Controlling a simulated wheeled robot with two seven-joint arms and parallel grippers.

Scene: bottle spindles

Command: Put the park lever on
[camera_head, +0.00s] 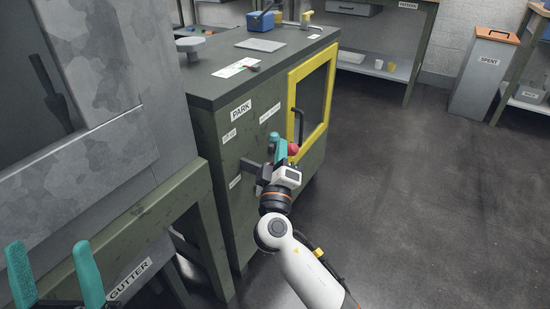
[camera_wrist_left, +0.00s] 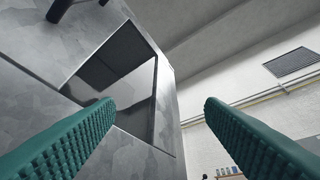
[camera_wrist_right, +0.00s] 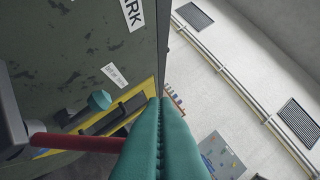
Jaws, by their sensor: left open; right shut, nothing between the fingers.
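The park lever sits below the PARK label (camera_head: 241,110) on the front of the green cabinet. Its red part (camera_head: 293,149) shows just right of my right gripper's fingers. In the right wrist view a red bar (camera_wrist_right: 75,142) runs from a grey mount at the left edge to behind the fingers, which hide its far end. My right gripper (camera_head: 281,150) is shut and empty, close beside the lever; contact cannot be told. Its teal fingers (camera_wrist_right: 160,110) are pressed together. My left gripper (camera_head: 49,250) is open and empty at the lower left, away from the lever.
The green cabinet (camera_head: 220,165) has a yellow-framed door (camera_head: 318,75) with a dark handle right of the lever. A grey metal machine (camera_head: 110,90) stands on the left above a GUTTER label (camera_head: 129,280). The floor (camera_head: 430,200) on the right is clear.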

